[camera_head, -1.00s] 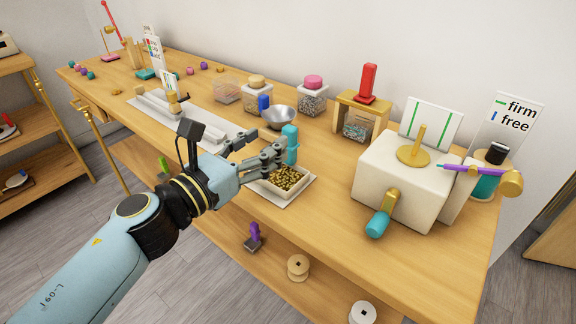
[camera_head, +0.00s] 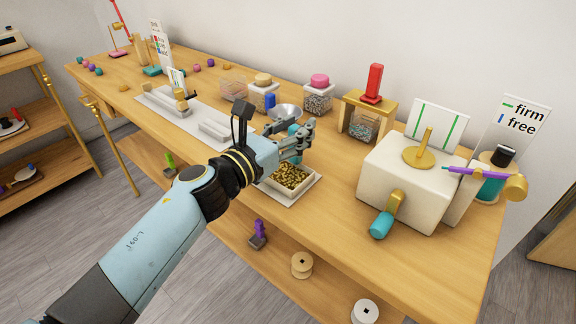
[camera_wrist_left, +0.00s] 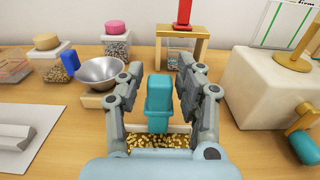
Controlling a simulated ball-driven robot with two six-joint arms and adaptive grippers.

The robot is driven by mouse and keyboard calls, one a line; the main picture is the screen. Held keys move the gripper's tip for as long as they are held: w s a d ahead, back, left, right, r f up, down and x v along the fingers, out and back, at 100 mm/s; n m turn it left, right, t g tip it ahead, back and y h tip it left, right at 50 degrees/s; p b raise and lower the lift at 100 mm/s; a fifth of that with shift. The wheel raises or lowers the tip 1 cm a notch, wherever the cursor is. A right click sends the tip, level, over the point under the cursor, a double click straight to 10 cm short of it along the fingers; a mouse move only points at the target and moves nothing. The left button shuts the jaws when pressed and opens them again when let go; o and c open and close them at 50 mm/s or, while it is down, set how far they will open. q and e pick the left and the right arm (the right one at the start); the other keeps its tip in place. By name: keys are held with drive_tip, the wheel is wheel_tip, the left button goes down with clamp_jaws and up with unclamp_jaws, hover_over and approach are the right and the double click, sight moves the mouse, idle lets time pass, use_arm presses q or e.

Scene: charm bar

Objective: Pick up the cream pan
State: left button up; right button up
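The cream pan (camera_head: 305,189) is a shallow pale box filled with gold beads, on a light mat (camera_head: 312,192) near the table's front edge. Its far wall shows in the left wrist view (camera_wrist_left: 181,128). A teal upright block (camera_wrist_left: 158,103), seemingly its handle, stands at its far side. My left gripper (camera_head: 307,136) is over the pan's far side. In the left wrist view its fingers (camera_wrist_left: 160,75) are apart, one on each side of the teal block, with gaps showing. The fingers hide most of the block in the head view. My right gripper is out of view.
A metal bowl (camera_wrist_left: 101,73) is close to the left fingers, with lidded jars of beads (camera_wrist_left: 117,45) behind. A wooden stand with a red handle (camera_head: 373,85) is at the back. A cream press (camera_head: 405,185) stands to the right. A grey tray (camera_head: 180,118) lies to the left.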

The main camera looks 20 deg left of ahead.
use_arm(q)
clamp_jaws()
drive_tip(key=shift+r, duration=0.1)
wheel_tip(320, 180, up, 9)
drive_tip(key=p, duration=0.5)
drive_tip(key=shift+p, duration=0.4)
drive_tip(key=shift+r, duration=0.45)
